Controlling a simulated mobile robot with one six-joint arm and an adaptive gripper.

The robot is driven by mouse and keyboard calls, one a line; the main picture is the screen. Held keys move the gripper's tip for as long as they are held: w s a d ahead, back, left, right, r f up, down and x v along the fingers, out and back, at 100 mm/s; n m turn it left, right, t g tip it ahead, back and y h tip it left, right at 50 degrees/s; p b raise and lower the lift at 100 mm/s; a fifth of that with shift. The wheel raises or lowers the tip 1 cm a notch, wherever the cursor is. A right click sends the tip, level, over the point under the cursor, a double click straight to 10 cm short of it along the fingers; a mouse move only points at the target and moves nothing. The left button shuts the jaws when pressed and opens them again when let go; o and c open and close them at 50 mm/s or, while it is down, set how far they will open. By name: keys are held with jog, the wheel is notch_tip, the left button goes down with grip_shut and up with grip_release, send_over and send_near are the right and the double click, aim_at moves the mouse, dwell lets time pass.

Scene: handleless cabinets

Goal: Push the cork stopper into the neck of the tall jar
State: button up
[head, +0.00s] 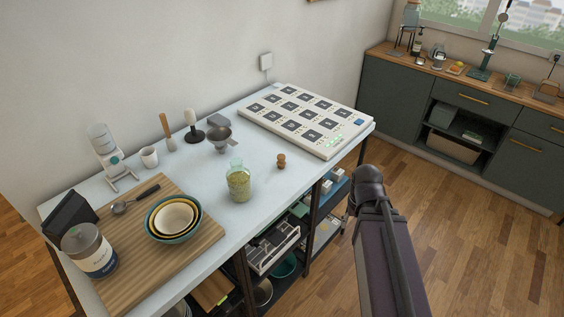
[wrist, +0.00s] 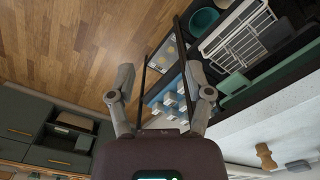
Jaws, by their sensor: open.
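The tall jar (head: 238,186) is clear glass with green contents and a narrower neck. It stands upright on the pale worktop near its front edge. The cork stopper (head: 281,160) is a small brown knobbed piece. It stands on the worktop to the right of the jar, apart from it. In the wrist view the cork stopper (wrist: 265,156) shows at the lower right, and the jar cannot be made out. My gripper (wrist: 163,55) is open and empty, with its fingers spread over the floor and lower shelves, away from the cork. In the head view its fingers cannot be made out.
A large white panel with dark squares (head: 338,147) lies on the worktop at the back right. A metal funnel (head: 220,138) stands behind the jar. Nested bowls (head: 174,219) sit on a wooden board (head: 134,279) at left. Loaded shelves (head: 272,247) are below. Floor at right is free.

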jog(key=w+a+r+n+t+p, duration=0.1)
jog(key=w+a+r+p, duration=0.3)
jog(key=w+a, duration=0.15)
jog(key=w+a+r+t+p, duration=0.1)
jog(key=w+a+r+p, duration=0.25)
jog(key=w, duration=0.35)
jog(key=n+t+p, duration=0.1)
jog(key=p, duration=0.5)
send_near(281, 156)
jog(key=shift+s+d+r+y, duration=0.35)
jog(key=shift+s+r, duration=0.2)
jog(key=shift+r, duration=0.2)
jog(key=shift+d+f+b, duration=0.1)
jog(key=shift+b, duration=0.2)
jog(key=b+x, duration=0.8)
jog(key=shift+w+f, duration=0.15)
jog(key=shift+w, duration=0.05)
jog(key=shift+b+x, duration=2.5)
jog(key=shift+x, duration=0.1)
jog(key=shift+w, duration=0.1)
jog(key=c, duration=0.9)
